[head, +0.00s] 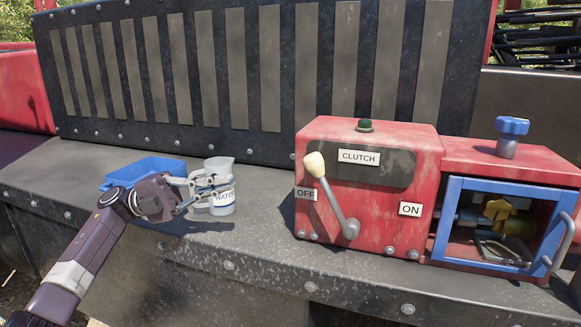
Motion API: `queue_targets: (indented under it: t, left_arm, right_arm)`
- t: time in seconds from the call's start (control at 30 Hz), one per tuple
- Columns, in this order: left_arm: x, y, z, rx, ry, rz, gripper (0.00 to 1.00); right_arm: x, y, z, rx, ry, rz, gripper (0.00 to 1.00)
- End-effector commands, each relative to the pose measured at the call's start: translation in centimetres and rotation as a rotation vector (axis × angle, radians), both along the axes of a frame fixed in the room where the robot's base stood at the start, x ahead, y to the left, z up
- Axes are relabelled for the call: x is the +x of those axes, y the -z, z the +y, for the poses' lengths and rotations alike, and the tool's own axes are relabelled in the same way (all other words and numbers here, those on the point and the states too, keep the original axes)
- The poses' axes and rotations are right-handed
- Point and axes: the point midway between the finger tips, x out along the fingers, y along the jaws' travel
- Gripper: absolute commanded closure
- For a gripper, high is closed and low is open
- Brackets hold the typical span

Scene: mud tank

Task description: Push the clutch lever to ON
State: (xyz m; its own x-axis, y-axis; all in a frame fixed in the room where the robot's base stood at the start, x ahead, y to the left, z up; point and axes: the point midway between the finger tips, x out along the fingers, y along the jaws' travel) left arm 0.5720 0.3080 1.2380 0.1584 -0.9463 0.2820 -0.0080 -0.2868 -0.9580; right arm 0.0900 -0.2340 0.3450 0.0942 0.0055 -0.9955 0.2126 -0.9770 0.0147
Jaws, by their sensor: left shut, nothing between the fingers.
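The clutch lever (332,195) is on the front of a red box (370,225) marked CLUTCH. It is a grey arm with a cream knob (314,165), tilted up and left from its pivot. The knob is just above the OFF label (306,193). The ON label (410,209) is to the right of the pivot. My left gripper (213,188) is shut and empty, left of the clutch box and apart from the lever. It is in front of the clear WATER cup, and I cannot tell whether it touches the cup. My right gripper is not in view.
The WATER cup (223,209) and a blue tray (143,166) stand on the dark metal ledge (262,262). A blue-framed compartment (448,222) with a yellow valve (497,209) is on the right, below a blue knob (511,126). The ledge between cup and clutch box is clear.

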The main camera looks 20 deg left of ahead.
Motion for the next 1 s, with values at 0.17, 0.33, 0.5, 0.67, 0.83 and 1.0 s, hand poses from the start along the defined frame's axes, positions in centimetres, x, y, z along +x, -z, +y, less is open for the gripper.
queue_targets:
  t: [0.17, 0.33, 0.5, 0.67, 0.83, 1.0]
  left_arm:
    - [0.1, -0.2, -0.5, 0.0, 0.002, 0.0, 1.0]
    - [0.4, -1.1, -2.8, -0.001, 0.004, 0.0, 1.0]
    - [0.9, -2.3, -6.3, -0.001, 0.005, 0.0, 1.0]
    - [1.5, -3.2, -9.4, -0.002, 0.003, 0.0, 1.0]
    - [1.9, -3.9, -11.9, -0.002, 0.002, 0.001, 1.0]
    - [2.2, -4.0, -13.1, -0.002, 0.0, 0.001, 1.0]
  right_arm:
    - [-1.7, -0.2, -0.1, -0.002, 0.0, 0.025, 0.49]
    - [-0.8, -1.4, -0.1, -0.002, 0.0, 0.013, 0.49]
    - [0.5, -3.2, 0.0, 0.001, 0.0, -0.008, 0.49]
    - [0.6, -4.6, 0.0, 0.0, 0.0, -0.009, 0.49]
    - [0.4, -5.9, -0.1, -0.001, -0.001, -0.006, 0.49]
    - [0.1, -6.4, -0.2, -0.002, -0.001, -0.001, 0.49]
